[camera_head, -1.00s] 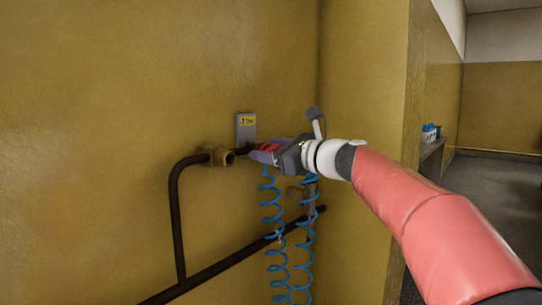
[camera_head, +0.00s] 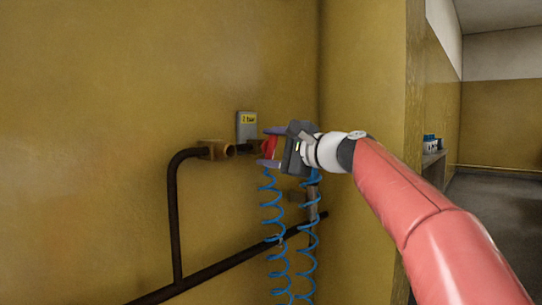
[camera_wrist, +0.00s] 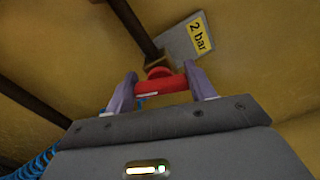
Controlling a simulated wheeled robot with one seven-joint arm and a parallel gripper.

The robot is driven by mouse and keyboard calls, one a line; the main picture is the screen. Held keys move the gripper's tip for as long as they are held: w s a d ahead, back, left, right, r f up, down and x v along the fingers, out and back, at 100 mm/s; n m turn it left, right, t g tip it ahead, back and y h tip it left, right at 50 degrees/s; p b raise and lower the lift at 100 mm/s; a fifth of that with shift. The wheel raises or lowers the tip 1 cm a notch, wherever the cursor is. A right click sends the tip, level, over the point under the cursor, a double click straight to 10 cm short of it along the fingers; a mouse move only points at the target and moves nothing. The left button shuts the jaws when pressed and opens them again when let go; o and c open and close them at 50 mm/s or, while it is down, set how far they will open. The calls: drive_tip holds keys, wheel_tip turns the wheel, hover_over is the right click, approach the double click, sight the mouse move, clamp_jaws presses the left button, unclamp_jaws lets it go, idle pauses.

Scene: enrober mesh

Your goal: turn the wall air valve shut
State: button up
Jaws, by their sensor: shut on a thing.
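In the wrist view the red handle (camera_wrist: 162,82) lies crosswise between the two purple fingers. My gripper (camera_head: 270,152) is shut on this handle; its fingers (camera_wrist: 162,84) touch both ends of it. A grey plate with a yellow label (camera_head: 247,121) is on the wall just above; in the wrist view the label (camera_wrist: 200,37) reads "2 bar". The gripper partly hides the valve body in the head view.
Blue coiled hoses (camera_head: 274,222) hang directly below my gripper. A dark pipe (camera_head: 174,220) runs down the yellow wall and along it lower down. A wall corner stands close to the right of my gripper. A shelf with small items (camera_head: 431,143) is farther right.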

drive_tip(key=shift+f+n+b, duration=0.2)
drive_tip(key=shift+n+b, duration=0.55)
drive_tip(key=shift+n, duration=0.95)
drive_tip(key=o, duration=1)
drive_tip(key=shift+r, duration=0.1)
drive_tip(key=b+v, duration=0.2)
drive_tip(key=v, duration=0.5)
drive_tip(key=shift+s+d, duration=0.25)
drive_tip(key=shift+d, duration=0.05)
